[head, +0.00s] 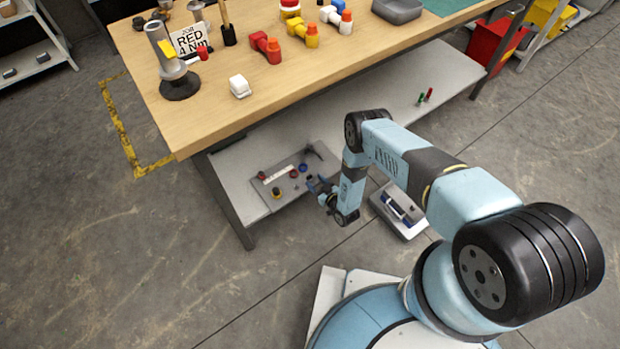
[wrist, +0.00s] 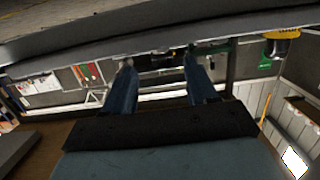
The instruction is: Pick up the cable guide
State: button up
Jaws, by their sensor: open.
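My gripper (head: 317,186) is low beside the front edge of the bench's lower shelf, near a grey mat (head: 262,187) with several small parts on it. In the wrist view my gripper (wrist: 161,78) has its two blue fingers wide apart, with nothing held between them. Beyond the fingertips, small dark and blue items (wrist: 160,60) show, too blurred to name. A dark part (head: 316,150) lies at the mat's far right corner. I cannot tell which of the small parts is the cable guide.
The wooden bench top (head: 330,75) overhangs the lower shelf (head: 375,95). Red and green small parts (head: 425,97) lie farther right on the shelf. The floor at left is clear.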

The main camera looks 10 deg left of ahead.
aim_at(310, 178)
jog(key=shift+x, duration=2.3)
jog(key=shift+s+a, duration=0.15)
jog(key=c, duration=1)
jog(key=shift+c, duration=0.2)
